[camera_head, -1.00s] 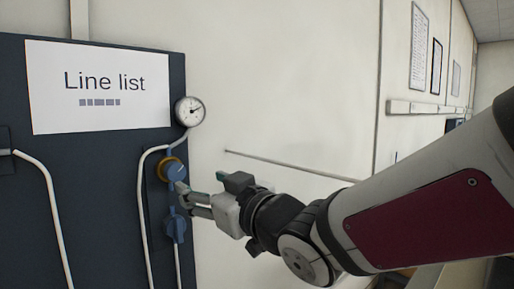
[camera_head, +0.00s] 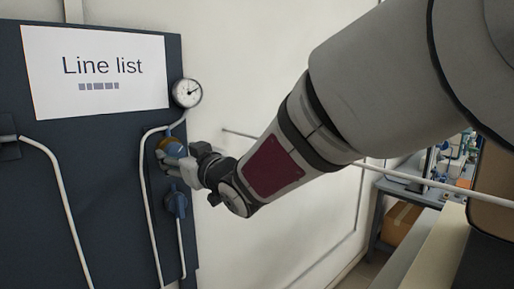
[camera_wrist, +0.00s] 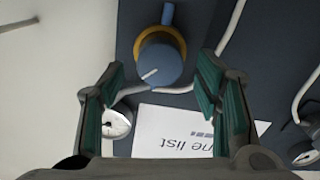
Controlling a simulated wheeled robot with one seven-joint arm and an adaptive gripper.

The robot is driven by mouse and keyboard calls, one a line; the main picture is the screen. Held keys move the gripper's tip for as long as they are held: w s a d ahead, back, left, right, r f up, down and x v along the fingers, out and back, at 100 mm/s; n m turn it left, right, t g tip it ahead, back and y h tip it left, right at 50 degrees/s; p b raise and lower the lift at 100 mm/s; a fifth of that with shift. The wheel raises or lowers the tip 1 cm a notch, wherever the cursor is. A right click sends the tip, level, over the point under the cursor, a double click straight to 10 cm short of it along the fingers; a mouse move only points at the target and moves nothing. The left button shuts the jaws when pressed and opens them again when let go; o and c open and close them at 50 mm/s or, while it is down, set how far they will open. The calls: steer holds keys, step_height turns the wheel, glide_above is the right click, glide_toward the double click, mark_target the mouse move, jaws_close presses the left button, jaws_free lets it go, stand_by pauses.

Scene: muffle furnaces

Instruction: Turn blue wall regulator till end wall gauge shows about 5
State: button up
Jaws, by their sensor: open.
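The blue wall regulator (camera_head: 174,148) is a round knob with a yellow ring behind it, on the dark panel below the gauge. In the wrist view the regulator (camera_wrist: 158,62) shows a white pointer line and lies ahead of and between my open fingers. My gripper (camera_head: 168,163) is at the regulator and partly hides it in the head view; in the wrist view the green finger pads (camera_wrist: 158,92) stand apart with nothing between them touching. The round white gauge (camera_head: 187,93) is above the regulator, its needle pointing up and right; its numbers are too small to read.
A second blue handle (camera_head: 176,201) sits just below my gripper on the same pipe. White pipes (camera_head: 146,190) run down the panel. A "Line list" sheet (camera_head: 97,70) is fixed at the upper left. A shelf with equipment (camera_head: 420,185) stands at the right.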

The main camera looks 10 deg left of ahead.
steer(key=shift+x, duration=0.95)
steer(key=c, duration=1.2)
steer(key=shift+o, duration=0.2)
steer(key=shift+w+m+b, duration=0.2)
steer(key=shift+m+b, duration=0.4)
steer(key=shift+b, duration=0.2)
steer(key=shift+s+m+b, duration=0.1)
steer(key=shift+m+b, duration=0.75)
steer(key=shift+m, duration=0.05)
steer(key=o, duration=1.2)
steer(key=shift+c, duration=0.2)
steer(key=shift+s, duration=0.1)
